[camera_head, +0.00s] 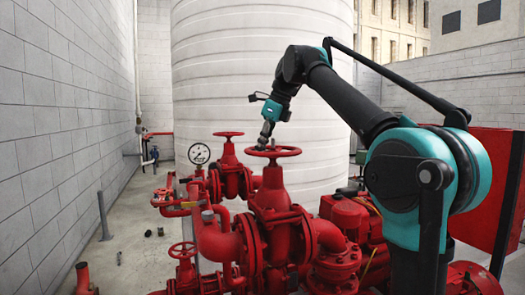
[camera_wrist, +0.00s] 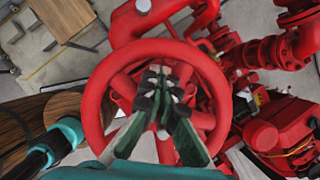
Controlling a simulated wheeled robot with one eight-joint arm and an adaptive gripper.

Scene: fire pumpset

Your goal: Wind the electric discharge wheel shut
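A red handwheel (camera_head: 273,151) sits level on top of the large red valve (camera_head: 270,200) in the middle of the head view. In the wrist view the same wheel's rim (camera_wrist: 94,95) rings my gripper (camera_wrist: 160,76). My gripper (camera_head: 265,141) points down at the wheel from above, near its middle. Its two dark fingers come together with their tips nearly meeting over the hub area. The fingers hide the hub, and I cannot tell whether they touch it or a spoke. No label showing which pump this wheel serves is readable.
A second red handwheel (camera_head: 228,134) stands behind and left, with a pressure gauge (camera_head: 199,153) beside it. A lower wheel (camera_head: 183,250) is at front left. A white tank (camera_head: 255,60) rises behind. Red pump machinery (camera_head: 350,215) is at right. Floor at left is mostly clear.

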